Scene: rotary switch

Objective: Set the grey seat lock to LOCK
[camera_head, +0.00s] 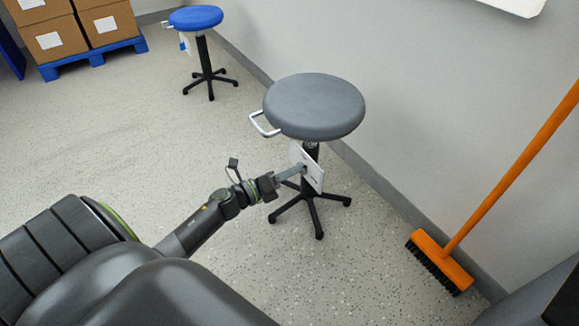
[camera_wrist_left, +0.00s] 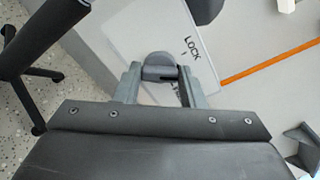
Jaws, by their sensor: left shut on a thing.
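The grey stool (camera_head: 315,105) stands beside the wall, with a white plate (camera_head: 316,178) on its column. In the left wrist view the white plate (camera_wrist_left: 125,35) carries the word LOCK (camera_wrist_left: 192,47) with a short tick mark. A grey rotary knob (camera_wrist_left: 158,66) sits on the plate below and left of that word. My left gripper (camera_head: 301,168) reaches the plate from the left. Its fingers (camera_wrist_left: 158,80) are on both sides of the knob and shut on it. Another label below the knob is mostly hidden. I cannot tell exactly where the knob points.
A blue stool (camera_head: 196,18) stands farther back. Boxes (camera_head: 50,40) sit on a blue pallet (camera_head: 95,56) at the back left. An orange broom (camera_head: 512,180) leans at the right by the wall. The floor left of the grey stool is clear.

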